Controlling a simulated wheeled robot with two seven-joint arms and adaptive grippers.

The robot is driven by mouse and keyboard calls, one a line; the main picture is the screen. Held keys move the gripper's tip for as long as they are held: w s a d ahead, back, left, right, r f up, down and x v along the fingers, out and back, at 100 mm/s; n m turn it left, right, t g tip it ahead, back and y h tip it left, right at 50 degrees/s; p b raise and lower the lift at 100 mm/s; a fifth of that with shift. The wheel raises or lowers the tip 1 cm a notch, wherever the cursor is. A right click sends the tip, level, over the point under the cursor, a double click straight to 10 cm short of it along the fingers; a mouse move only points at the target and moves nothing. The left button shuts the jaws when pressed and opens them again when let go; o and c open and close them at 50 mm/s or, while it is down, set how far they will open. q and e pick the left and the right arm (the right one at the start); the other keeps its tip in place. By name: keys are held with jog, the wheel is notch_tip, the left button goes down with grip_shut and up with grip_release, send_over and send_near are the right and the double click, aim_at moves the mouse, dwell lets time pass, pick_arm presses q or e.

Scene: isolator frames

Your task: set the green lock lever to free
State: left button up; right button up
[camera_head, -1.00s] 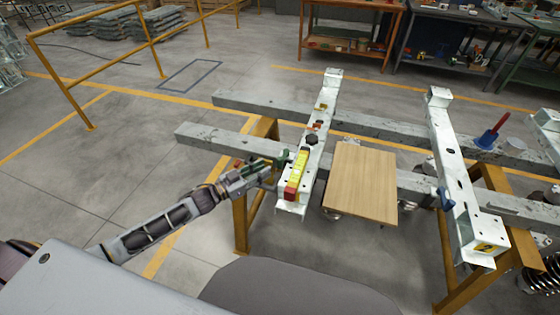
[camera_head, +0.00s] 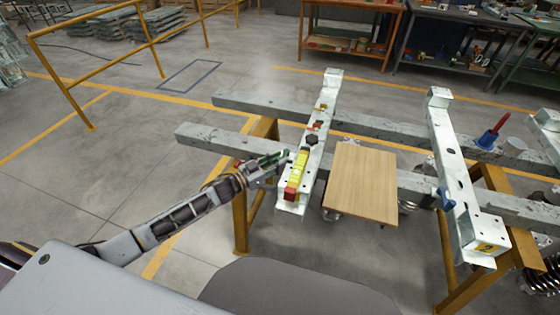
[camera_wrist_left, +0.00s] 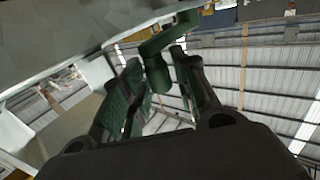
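The green lock lever (camera_wrist_left: 165,48) shows in the left wrist view as a bent bar with a rounded end. In the head view the lever (camera_head: 284,154) is small, at the left side of the white beam (camera_head: 324,110), beside a yellow block (camera_head: 300,164). My left gripper (camera_head: 272,163) is at the lever. In the wrist view the fingers of this gripper (camera_wrist_left: 158,92) stand apart, one on each side of the lever's end, with a gap at the left finger. Contact at the right finger is unclear. My right gripper is not in view.
A red block (camera_head: 290,193) and a black knob (camera_head: 312,139) sit on the same white beam. A wooden board (camera_head: 360,183) lies to its right. Another white beam (camera_head: 452,160) holds a blue part. Yellow trestle legs (camera_head: 240,222) stand below.

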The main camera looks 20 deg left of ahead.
pick_arm(q)
jog(key=shift+w+d, duration=0.35)
jog(key=shift+w, duration=0.1)
grip_shut()
